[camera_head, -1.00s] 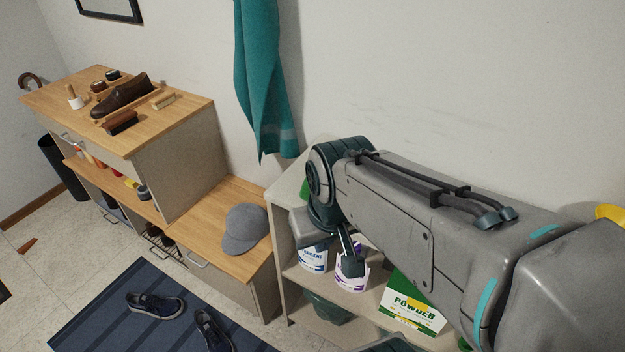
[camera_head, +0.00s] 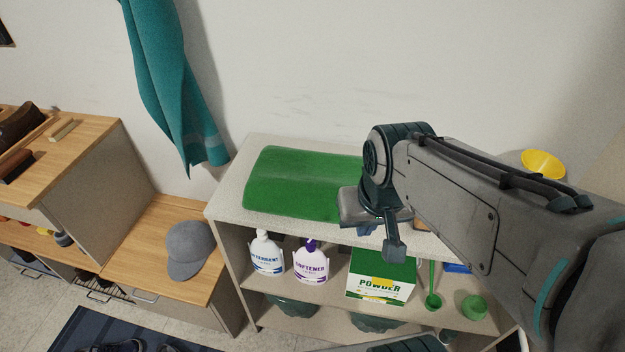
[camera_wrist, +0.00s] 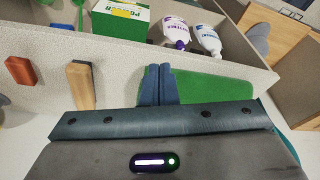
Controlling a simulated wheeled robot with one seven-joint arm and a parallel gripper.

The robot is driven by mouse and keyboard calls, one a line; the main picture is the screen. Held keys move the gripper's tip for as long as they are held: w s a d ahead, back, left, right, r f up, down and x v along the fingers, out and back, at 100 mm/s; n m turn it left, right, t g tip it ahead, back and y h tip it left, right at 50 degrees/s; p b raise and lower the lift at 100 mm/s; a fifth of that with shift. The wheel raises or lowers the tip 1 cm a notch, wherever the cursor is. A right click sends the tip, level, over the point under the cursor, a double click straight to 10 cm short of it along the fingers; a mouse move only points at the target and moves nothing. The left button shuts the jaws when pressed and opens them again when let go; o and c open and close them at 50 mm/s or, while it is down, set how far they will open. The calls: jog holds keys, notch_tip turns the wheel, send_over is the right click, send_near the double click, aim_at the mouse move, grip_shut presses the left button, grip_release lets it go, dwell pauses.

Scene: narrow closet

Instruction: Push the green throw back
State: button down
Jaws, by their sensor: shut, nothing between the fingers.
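The green throw (camera_head: 300,183) lies folded flat on top of the cream shelf unit (camera_head: 230,203), close to its front edge. My arm hides its right end in the head view. My gripper (camera_head: 395,250) is shut and empty, pointing down near the front right of the throw. In the wrist view, the shut fingers (camera_wrist: 156,82) stand beside the green throw (camera_wrist: 212,88) and overlap its edge in the picture. I cannot tell whether they touch it.
A reddish block (camera_wrist: 20,71) and a wooden block (camera_wrist: 80,85) lie on the same top. Detergent (camera_head: 266,253), softener (camera_head: 311,262) and a powder box (camera_head: 381,278) stand on the shelf below. A yellow bowl (camera_head: 543,164) is at the right. A teal cloth (camera_head: 175,85) hangs left.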

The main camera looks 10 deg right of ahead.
jog(key=w+a+f+m+g+p, duration=0.25)
jog(key=w+a+m+p, duration=0.2)
jog(key=w+a, duration=0.7)
jog(key=shift+n, duration=0.25)
jog(key=f, duration=0.3)
jog(key=f+p, duration=0.1)
jog(key=f, duration=0.2)
jog(key=w+f, duration=0.1)
jog(key=f, duration=0.2)
jog(key=shift+w+d, duration=0.15)
jog(key=shift+w, duration=0.3)
jog(key=shift+w, duration=0.1)
